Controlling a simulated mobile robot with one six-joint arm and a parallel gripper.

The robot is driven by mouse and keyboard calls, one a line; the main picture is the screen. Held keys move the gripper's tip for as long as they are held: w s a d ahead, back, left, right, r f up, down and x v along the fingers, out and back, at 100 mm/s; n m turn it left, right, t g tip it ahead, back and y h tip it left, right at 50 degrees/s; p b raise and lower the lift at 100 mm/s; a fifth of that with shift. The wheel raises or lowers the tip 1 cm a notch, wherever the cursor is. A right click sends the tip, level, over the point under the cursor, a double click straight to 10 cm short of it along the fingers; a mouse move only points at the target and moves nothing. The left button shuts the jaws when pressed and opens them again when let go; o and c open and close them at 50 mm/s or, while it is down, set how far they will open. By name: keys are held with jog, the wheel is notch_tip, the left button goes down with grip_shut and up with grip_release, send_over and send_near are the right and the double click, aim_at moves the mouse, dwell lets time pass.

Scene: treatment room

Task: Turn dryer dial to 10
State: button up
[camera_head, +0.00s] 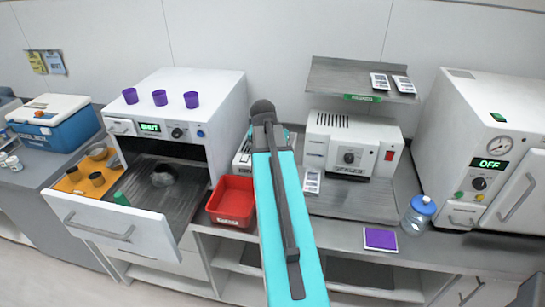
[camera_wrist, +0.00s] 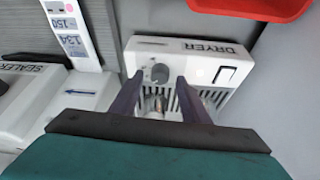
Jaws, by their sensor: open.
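The dryer (camera_wrist: 215,52) is a white box with a DRYER label, upside down in the wrist view. It has a grey round dial (camera_wrist: 160,73), a white rocker switch and a slotted grille. My gripper (camera_wrist: 160,80) is open, its two dark fingers pointing at the dryer's face with the tips at either side of the dial. I cannot tell whether they touch it. The dial's pointer and any numbers are not readable. In the head view, the dryer (camera_head: 242,160) is mostly hidden behind my teal arm, and my fingers are hidden too.
A red tray (camera_head: 232,201) sits left of the dryer; the sealer (camera_head: 349,147) stands to its right. A white strip with number labels (camera_wrist: 70,35) lies close to the dryer. Further left, a large drawer (camera_head: 118,228) is pulled out. A blue-capped bottle (camera_head: 418,214) stands right.

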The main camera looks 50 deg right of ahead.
jog(key=b+v, duration=0.2)
jog(key=v, duration=1.1)
jog(key=shift+b, duration=0.35)
dwell(0.4)
